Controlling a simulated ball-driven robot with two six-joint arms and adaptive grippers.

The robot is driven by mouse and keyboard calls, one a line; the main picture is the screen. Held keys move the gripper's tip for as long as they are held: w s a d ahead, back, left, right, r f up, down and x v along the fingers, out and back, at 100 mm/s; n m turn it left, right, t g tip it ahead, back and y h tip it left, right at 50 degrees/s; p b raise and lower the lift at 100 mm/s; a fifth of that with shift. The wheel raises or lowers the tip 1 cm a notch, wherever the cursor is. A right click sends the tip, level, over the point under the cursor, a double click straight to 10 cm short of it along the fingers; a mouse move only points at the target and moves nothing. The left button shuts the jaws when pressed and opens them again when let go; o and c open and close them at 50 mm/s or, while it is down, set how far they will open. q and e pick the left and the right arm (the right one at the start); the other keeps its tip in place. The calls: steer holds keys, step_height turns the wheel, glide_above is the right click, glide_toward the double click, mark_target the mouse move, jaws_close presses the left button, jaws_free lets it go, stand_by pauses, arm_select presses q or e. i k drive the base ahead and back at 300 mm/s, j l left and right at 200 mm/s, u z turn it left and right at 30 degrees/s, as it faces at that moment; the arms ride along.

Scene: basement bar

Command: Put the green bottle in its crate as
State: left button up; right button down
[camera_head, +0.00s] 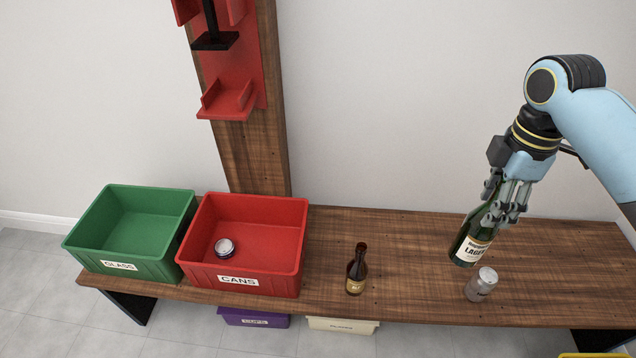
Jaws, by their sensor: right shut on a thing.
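The green bottle (473,245) has a white lager label and leans slightly at the right of the bench. My right gripper (503,205) is shut on its upper part, and the fingers hide much of its neck. I cannot tell whether its base touches the bench. The green crate labelled GLASS (119,267) stands at the bench's left end and looks empty. My left gripper is not in view.
A red crate labelled CANS (283,267) holds one can (224,247). A brown bottle (356,270) stands mid-bench. A silver can (481,285) stands close to the green bottle. Purple (253,318) and cream (343,325) bins sit below. A red wall fixture (232,97) rises behind.

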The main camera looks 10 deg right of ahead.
mark_target(144, 252)
steer(key=i+j, duration=0.1)
steer(key=j, duration=0.35)
steer(key=i+j+u, duration=0.15)
steer(key=j, duration=0.75)
steer(key=i+j+u, duration=0.15)
steer(key=j, duration=0.25)
steer(key=i+j, duration=0.2)
steer(key=j, duration=0.15)
steer(key=i+j+u, duration=0.15)
steer(key=j, duration=0.2)
steer(key=i+j, duration=0.25)
steer(key=j+u, duration=0.05)
steer(key=j, duration=0.05)
